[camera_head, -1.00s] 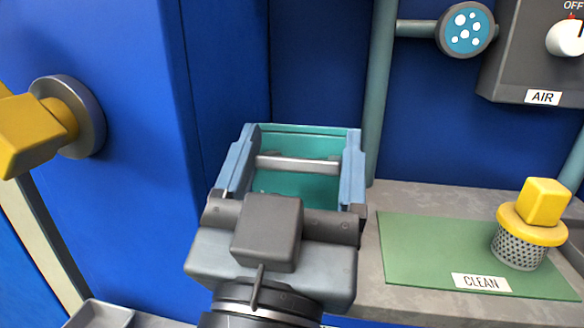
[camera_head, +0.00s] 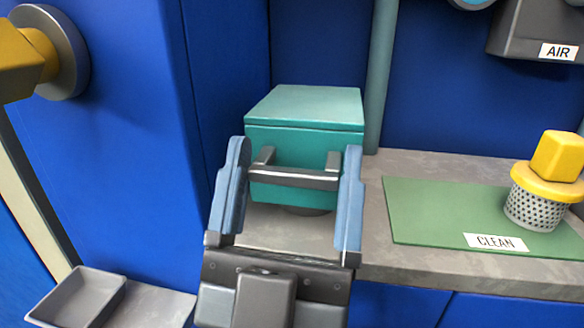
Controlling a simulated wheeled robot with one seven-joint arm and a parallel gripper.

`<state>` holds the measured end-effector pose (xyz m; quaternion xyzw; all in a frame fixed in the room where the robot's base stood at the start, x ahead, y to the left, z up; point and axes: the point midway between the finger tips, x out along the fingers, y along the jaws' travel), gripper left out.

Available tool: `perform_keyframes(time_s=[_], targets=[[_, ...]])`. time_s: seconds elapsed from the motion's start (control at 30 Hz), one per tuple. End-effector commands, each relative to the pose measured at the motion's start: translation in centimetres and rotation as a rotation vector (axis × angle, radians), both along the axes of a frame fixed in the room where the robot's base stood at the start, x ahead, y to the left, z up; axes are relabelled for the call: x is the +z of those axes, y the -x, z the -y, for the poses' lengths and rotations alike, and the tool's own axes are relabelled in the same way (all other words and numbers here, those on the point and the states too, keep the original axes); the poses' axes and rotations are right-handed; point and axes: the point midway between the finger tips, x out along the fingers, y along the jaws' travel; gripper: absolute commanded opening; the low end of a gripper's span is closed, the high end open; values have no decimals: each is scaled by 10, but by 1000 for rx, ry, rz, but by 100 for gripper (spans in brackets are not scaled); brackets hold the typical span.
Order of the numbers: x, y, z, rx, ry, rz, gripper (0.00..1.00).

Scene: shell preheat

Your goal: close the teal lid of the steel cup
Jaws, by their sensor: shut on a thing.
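The teal lid (camera_head: 305,106) looks like a box-shaped block with a flat, level-looking top and a thin seam below its top edge. A grey bar handle (camera_head: 295,178) stands out from its front face. My gripper (camera_head: 295,150) is in front of it, with its blue fingers at the two ends of the handle, shut on it. A dark rounded edge (camera_head: 308,210) shows under the teal block. I cannot tell whether it belongs to the steel cup; no more of a cup shows there.
A perforated steel cup (camera_head: 532,210) with a yellow top stands on a green mat (camera_head: 420,222) marked CLEAN at the right. A grey tray (camera_head: 78,297) is at lower left. A blue wall is close on the left; a grey pipe (camera_head: 380,80) rises behind.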

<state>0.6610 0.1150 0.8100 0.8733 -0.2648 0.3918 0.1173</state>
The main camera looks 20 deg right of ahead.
Motion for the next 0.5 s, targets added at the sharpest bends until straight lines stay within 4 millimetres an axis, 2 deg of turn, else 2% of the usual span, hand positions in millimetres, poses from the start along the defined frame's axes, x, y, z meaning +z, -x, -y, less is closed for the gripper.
perform_keyframes(time_s=[0.03, 0.2, 0.23, 0.43, 0.5], targets=[[-6, -1, -1, 0, 0, -11, 25], [-7, -1, 0, 0, 0, -13, 25], [-8, -1, 0, 0, -1, -14, 80], [-6, -1, 0, -1, -1, -10, 99], [-5, -1, 0, -2, -2, -10, 100]])
